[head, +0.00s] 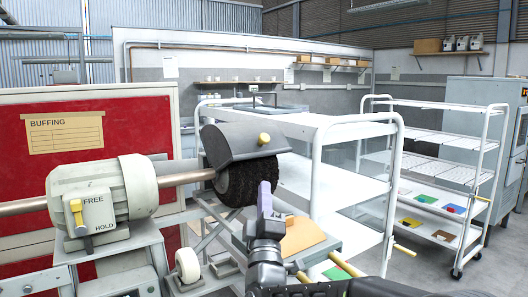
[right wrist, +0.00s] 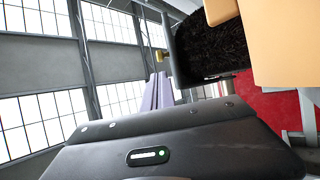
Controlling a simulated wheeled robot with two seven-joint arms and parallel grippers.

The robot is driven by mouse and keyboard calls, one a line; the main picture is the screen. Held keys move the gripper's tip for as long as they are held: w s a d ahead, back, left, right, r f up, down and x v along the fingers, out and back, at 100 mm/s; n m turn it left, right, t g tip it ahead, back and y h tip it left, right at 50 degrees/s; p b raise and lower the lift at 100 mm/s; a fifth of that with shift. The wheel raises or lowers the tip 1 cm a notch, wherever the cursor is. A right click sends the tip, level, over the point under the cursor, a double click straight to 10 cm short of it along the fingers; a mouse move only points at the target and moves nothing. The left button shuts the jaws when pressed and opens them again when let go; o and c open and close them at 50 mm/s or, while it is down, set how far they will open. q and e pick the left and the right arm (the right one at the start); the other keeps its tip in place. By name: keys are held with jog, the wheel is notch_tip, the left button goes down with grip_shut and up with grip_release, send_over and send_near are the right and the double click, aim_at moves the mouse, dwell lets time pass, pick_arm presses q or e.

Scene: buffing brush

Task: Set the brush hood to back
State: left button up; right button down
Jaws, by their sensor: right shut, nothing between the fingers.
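The grey brush hood (head: 243,142) covers the upper part of the round black brush (head: 247,182) in the head view. A yellow knob (head: 264,138) sticks out from the hood's face. In the right wrist view, the black brush (right wrist: 212,45) and the yellow knob (right wrist: 160,54) show beyond the fingers. My right gripper (head: 265,190) is shut and empty, its fingers pointing up in front of the brush's right side, below the knob. In the right wrist view, my right gripper's fingers (right wrist: 158,92) are together, just below the knob. I cannot tell whether they touch anything. My left gripper is not in view.
A grey motor (head: 105,190) with a yellow lever (head: 77,212) on its FREE/HOLD plate stands left of the brush, joined by a shaft. An orange-tan piece (head: 303,236) lies below right of the brush. A white trolley (head: 355,130) stands close behind, to the right.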

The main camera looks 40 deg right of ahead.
aim_at(264, 142)
pick_arm(q)
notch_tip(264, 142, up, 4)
jog(key=p, duration=0.3)
jog(key=shift+p, duration=0.4)
pick_arm(e)
jog(key=x, duration=1.3)
jog(key=shift+d, duration=0.1)
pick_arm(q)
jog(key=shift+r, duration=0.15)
pick_arm(e)
jog(key=shift+r, duration=0.15)
